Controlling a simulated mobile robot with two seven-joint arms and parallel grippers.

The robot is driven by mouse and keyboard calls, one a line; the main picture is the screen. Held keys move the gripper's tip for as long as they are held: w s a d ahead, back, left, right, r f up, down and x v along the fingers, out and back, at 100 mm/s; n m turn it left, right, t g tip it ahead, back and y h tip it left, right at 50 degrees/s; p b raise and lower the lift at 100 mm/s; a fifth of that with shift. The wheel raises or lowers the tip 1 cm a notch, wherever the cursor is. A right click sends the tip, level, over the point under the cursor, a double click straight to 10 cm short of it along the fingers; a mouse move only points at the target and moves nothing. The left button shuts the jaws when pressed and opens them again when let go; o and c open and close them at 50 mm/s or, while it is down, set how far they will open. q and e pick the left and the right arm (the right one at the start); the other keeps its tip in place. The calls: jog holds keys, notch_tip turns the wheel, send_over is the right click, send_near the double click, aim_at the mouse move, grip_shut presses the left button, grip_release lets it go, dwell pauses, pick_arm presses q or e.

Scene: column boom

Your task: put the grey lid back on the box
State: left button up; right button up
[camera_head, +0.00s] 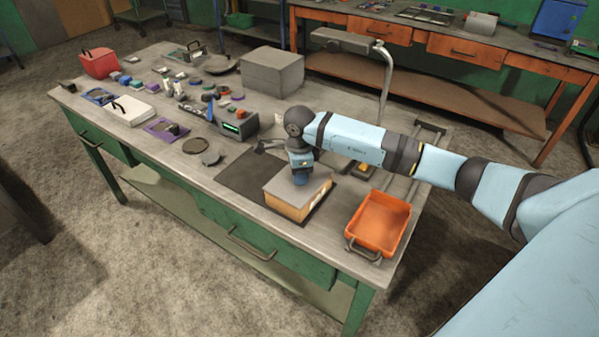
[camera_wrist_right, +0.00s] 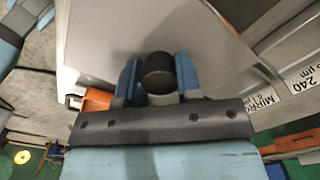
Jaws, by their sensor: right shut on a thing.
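The box (camera_head: 284,207) has tan-orange sides and stands near the front edge of the bench, on or beside a dark mat. The grey lid (camera_head: 283,188) shows as a flat top over it. I cannot tell whether the lid rests fully on the rim. My right gripper (camera_head: 300,179) points down over the lid. In the right wrist view the blue fingers of this gripper (camera_wrist_right: 158,80) are closed on the lid's dark round knob (camera_wrist_right: 159,72), and the lid (camera_wrist_right: 190,38) fills the upper middle. My left gripper is in neither view.
An orange tray (camera_head: 378,222) with a handle stands just right of the box. The dark mat (camera_head: 240,172) is clear on the left. A grey block (camera_head: 272,73), a device with a green display (camera_head: 237,126) and many small items lie farther back. A lamp post (camera_head: 384,88) rises behind my arm.

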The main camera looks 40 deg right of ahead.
jog(key=shift+f+b, duration=0.15)
jog(key=shift+b, duration=0.3)
dwell(1.1)
dwell(0.4)
jog(key=o, duration=1.5)
jog(key=shift+r+p, duration=1.8)
jog(key=shift+r, duration=1.7)
jog(key=shift+c, duration=0.5)
grip_shut()
